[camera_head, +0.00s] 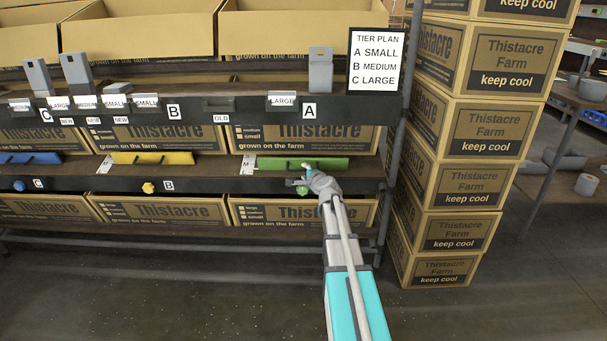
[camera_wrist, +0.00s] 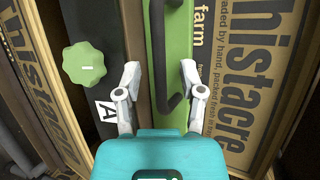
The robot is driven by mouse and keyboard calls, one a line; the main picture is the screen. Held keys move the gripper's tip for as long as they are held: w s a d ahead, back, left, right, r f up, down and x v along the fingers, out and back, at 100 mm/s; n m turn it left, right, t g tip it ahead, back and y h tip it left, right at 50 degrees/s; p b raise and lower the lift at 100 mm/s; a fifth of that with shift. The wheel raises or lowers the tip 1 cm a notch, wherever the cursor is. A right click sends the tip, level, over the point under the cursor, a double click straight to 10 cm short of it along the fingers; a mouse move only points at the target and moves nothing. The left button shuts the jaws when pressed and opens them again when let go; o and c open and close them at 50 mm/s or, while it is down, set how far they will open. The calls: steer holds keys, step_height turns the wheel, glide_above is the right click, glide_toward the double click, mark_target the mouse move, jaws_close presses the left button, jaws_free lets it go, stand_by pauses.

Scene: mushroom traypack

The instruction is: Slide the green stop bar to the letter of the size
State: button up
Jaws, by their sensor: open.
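The green stop bar (camera_head: 325,163) lies along the lower shelf, under the upper label marked A. A white card with the letter M (camera_head: 249,166) shows at its left end; any other letters are hidden or too small to read. My gripper (camera_head: 300,174) is at the front of the bar, near its middle. In the wrist view, the green bar (camera_wrist: 179,45) runs up the picture with a dark handle (camera_wrist: 174,92) on it. My open, empty gripper (camera_wrist: 161,76) has one finger on each side of the handle; contact cannot be told.
A green knob (camera_wrist: 84,63) sits beside the left finger, near an A label (camera_wrist: 107,112). A yellow bar (camera_head: 152,158) and blue bar (camera_head: 30,158) lie to the left. The tier plan (camera_head: 376,62) reads A small, B medium, C large. Stacked cartons (camera_head: 470,140) stand right.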

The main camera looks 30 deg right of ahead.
steer(key=shift+x, duration=0.85)
steer(key=shift+c, duration=0.3)
jaws_close()
steer(key=shift+s, duration=0.1)
